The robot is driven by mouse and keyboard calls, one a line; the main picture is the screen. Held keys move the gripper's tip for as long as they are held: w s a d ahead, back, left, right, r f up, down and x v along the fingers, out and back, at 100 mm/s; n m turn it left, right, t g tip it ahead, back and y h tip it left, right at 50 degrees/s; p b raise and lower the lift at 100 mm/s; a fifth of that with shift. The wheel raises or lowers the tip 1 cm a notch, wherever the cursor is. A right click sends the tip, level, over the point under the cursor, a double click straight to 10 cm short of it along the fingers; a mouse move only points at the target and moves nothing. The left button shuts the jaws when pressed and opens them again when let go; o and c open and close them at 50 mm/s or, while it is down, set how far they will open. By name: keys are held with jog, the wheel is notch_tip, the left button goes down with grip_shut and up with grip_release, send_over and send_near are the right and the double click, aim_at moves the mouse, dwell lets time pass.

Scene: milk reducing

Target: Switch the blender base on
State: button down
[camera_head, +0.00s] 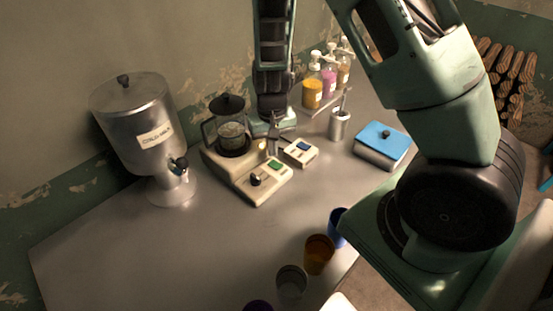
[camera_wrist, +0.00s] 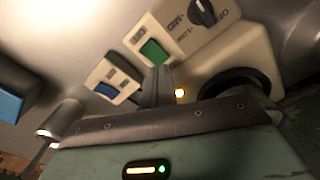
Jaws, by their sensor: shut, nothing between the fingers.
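The cream blender base (camera_head: 238,172) stands on the table, with a black knob (camera_head: 255,180), a green button (camera_head: 275,164) and a small glowing yellow spot near my gripper. A clear jug with a black lid (camera_head: 228,104) stands at its back. In the wrist view the base (camera_wrist: 230,50) fills the upper right, with the knob (camera_wrist: 203,12) and green button (camera_wrist: 153,51) in plain sight. My gripper (camera_head: 272,150) is shut and empty, pointing down over the base's right side. Its fingers (camera_wrist: 157,82) show close below the green button in the wrist view; contact cannot be told.
A small cream box with a blue button (camera_head: 301,152) stands just right of the base. A steel milk dispenser (camera_head: 135,125) is left, pump bottles (camera_head: 312,92) behind, a blue-lidded box (camera_head: 382,142) right. Cups (camera_head: 318,252) line the front edge. The left front table is clear.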

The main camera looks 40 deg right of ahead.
aim_at(272, 162)
notch_tip(272, 162, up, 4)
jog(key=p, duration=0.3)
dwell(0.5)
